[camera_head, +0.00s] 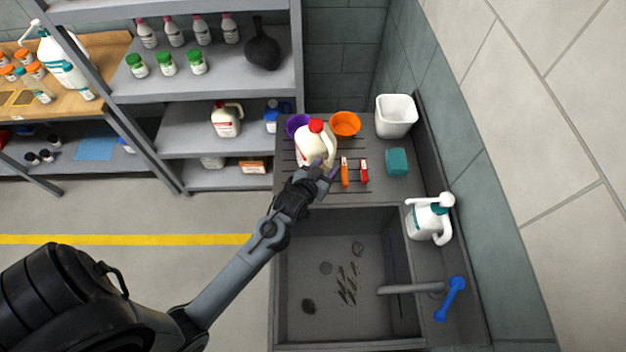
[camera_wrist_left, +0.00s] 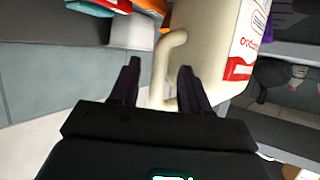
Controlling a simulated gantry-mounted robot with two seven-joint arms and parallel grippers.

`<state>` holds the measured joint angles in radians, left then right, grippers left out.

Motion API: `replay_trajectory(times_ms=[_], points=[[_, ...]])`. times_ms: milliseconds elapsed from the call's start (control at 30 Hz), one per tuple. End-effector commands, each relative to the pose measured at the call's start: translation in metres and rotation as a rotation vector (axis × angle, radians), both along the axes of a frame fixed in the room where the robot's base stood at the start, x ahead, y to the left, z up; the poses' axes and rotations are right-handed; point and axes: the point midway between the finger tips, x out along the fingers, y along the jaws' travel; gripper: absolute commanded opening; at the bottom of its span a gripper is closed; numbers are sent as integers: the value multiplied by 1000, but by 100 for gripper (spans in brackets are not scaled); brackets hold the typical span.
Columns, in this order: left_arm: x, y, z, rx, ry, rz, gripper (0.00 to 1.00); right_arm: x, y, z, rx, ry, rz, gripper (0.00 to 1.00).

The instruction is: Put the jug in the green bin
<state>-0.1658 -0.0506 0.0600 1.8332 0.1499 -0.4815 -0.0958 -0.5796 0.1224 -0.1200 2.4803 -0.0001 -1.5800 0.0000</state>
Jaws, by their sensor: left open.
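A cream jug (camera_head: 314,150) with a red cap stands on the ribbed drainboard behind the sink. My left gripper (camera_head: 328,171) is open right at the jug's near side. In the left wrist view the jug (camera_wrist_left: 210,45) fills the upper middle, with its red-and-white label turned right. Its handle (camera_wrist_left: 160,70) shows between the two open fingers of the gripper (camera_wrist_left: 160,80); I cannot tell if they touch it. A second cream jug (camera_head: 226,120) stands on the middle shelf. I see no green bin in either view. My right gripper does not show.
Purple (camera_head: 297,124) and orange (camera_head: 345,124) buckets stand close behind the jug. Two small orange and red items (camera_head: 354,171), a teal block (camera_head: 397,161) and a white bin (camera_head: 396,117) are to its right. A pump bottle (camera_head: 428,222) and tap (camera_head: 410,289) flank the sink.

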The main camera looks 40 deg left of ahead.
Motion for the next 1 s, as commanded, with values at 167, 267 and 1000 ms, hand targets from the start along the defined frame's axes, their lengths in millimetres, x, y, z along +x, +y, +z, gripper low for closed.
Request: replay_trajectory(times_ms=[167,267,1000], points=[[-31,-7,12,-1,2,-2,46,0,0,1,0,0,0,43],[-48,-10,19,-1,2,0,46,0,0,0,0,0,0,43],[-165,-66,16,-50,450,-199,46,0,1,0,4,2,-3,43]])
